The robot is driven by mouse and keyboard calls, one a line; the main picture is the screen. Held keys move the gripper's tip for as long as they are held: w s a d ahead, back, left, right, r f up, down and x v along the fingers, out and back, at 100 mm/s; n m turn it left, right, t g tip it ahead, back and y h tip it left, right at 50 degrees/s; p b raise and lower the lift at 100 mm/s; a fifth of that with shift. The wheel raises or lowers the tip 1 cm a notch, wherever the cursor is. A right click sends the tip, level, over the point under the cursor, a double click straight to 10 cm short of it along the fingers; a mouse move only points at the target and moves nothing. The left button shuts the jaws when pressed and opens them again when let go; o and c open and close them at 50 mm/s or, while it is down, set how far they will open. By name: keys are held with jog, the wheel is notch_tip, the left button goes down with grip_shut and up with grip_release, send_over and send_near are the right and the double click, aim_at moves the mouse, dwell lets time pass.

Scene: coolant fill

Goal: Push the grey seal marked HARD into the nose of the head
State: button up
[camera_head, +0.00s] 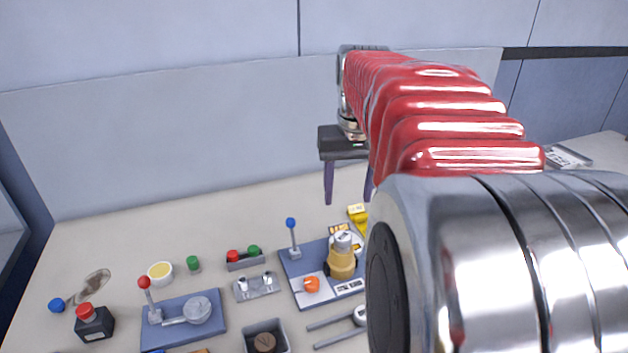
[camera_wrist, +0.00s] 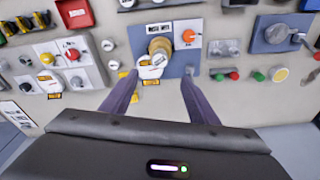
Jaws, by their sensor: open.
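My gripper (camera_head: 348,195) hangs open above the bench with two purple fingers spread and nothing between them. It also shows in the wrist view (camera_wrist: 159,78). Beyond the fingertips is a brass-yellow body with a pale grey top (camera_head: 341,258), which looks like the head; it stands on a blue plate (camera_head: 290,268) and also shows in the wrist view (camera_wrist: 160,48). A white round piece with a dark-lettered label (camera_wrist: 150,68) lies beside it, near one fingertip. I cannot make out the word HARD or pick out the grey seal with certainty.
The blue plate carries an orange knob (camera_head: 311,284) and a blue-tipped lever (camera_head: 291,224). My arm hides the right side. Bare bench lies behind.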

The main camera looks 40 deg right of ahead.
jog(key=shift+s+d, duration=0.15)
jog(key=shift+c, duration=1.4)
jog(key=shift+s+d, duration=0.15)
jog(key=shift+s, duration=0.15)
jog(key=shift+c, duration=0.8)
jog(key=shift+s+d+f, duration=0.1)
jog(key=shift+s+f, duration=0.25)
jog(key=shift+f, duration=0.2)
jog(key=shift+s+f, duration=0.3)
jog(key=shift+f, duration=0.25)
jog(key=c, duration=0.3)
notch_tip(320, 180, down, 3)
jog(key=shift+w+r+n+t+y, duration=0.15)
jog(key=shift+n+t+y, duration=0.15)
jog(key=shift+n+t, duration=0.55)
jog(key=c, duration=0.5)
jog(key=shift+w+f+n, duration=0.35)
jog(key=shift+f+n, duration=0.1)
jog(key=shift+n, duration=0.5)
grip_shut()
jog(key=shift+w+n, duration=0.25)
jog(key=shift+n, duration=0.25)
jog(key=shift+f, duration=0.1)
